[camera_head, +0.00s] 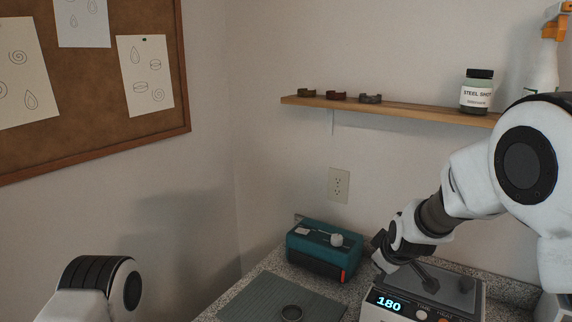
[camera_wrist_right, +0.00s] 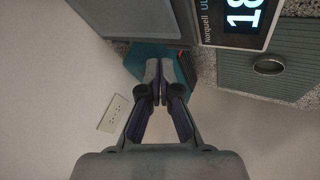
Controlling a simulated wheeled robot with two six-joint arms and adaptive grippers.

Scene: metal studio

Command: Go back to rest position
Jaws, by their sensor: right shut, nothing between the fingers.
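My right arm comes in from the right in the head view. Its gripper (camera_head: 380,252) hangs near the teal box-shaped machine (camera_head: 322,252) and the left side of a device with a lit display (camera_head: 388,303). In the right wrist view the fingers of my right gripper (camera_wrist_right: 160,78) are together and empty. Of my left arm only a white and black link shows at the lower left of the head view; its gripper is out of frame.
A grey mat (camera_head: 255,300) with a small dark ring (camera_head: 292,313) lies on the speckled counter. A wooden shelf (camera_head: 400,111) above holds several small dark pieces, a steel shot jar (camera_head: 478,92) and a spray bottle (camera_head: 543,70). A corkboard (camera_head: 95,100) hangs left.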

